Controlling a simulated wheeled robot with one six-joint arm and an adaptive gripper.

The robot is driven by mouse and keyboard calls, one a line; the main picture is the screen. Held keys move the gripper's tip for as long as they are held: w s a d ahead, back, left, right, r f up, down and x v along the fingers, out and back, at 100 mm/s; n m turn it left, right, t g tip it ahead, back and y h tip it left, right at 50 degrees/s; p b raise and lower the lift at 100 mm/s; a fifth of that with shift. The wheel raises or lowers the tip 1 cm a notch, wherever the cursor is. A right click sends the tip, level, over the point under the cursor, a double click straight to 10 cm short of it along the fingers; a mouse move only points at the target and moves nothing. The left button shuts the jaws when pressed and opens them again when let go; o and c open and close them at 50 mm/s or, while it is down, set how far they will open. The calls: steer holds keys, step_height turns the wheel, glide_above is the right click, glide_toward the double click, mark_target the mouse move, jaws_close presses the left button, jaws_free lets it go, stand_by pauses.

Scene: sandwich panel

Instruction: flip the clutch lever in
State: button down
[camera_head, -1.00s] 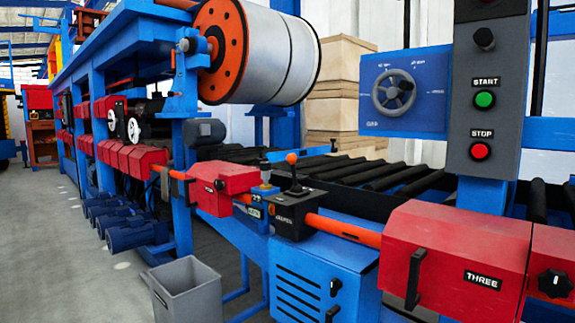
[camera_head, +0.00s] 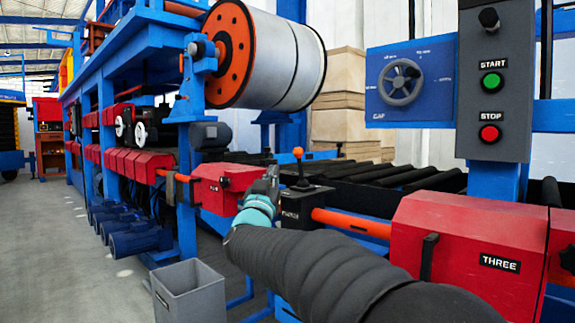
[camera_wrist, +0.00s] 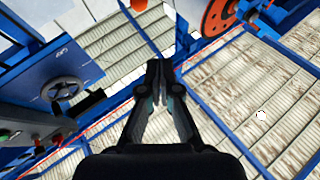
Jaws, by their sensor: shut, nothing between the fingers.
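A lever with an orange ball knob (camera_head: 298,152) stands up from a black box (camera_head: 305,205) on the orange rail, in the middle of the head view. It looks like the clutch lever, but the box's label is too small to read surely. My gripper (camera_head: 272,174) is raised just left of the lever, pointing up, with a visible gap from the knob in the picture. Whether they touch in depth I cannot tell. In the wrist view my gripper (camera_wrist: 157,78) is shut and empty. The lever does not show clearly there.
A red box marked THREE (camera_head: 455,245) stands at right, near my forearm. A smaller red box (camera_head: 220,187) lies just left of my gripper. A START/STOP panel (camera_head: 492,105) and a handwheel panel (camera_head: 405,88) stand behind. A grey bin (camera_head: 185,292) is on the floor.

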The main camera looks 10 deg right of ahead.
mark_target(300, 169)
steer(key=m+h, duration=0.1)
steer(key=m+g+h, duration=0.1)
steer(key=h, duration=0.1)
steer(key=f+m+h, duration=0.1)
steer(key=h, duration=0.1)
steer(key=shift+w+d+m+g, duration=0.2)
steer(key=shift+w+m+g, duration=0.1)
steer(key=shift+w+g, duration=0.1)
steer(key=w+f+x, duration=0.1)
steer(key=f+x, duration=0.1)
steer(key=x, duration=1)
steer(key=shift+w+d, duration=0.4)
steer(key=shift+r+p, duration=0.2)
steer(key=shift+p, duration=0.1)
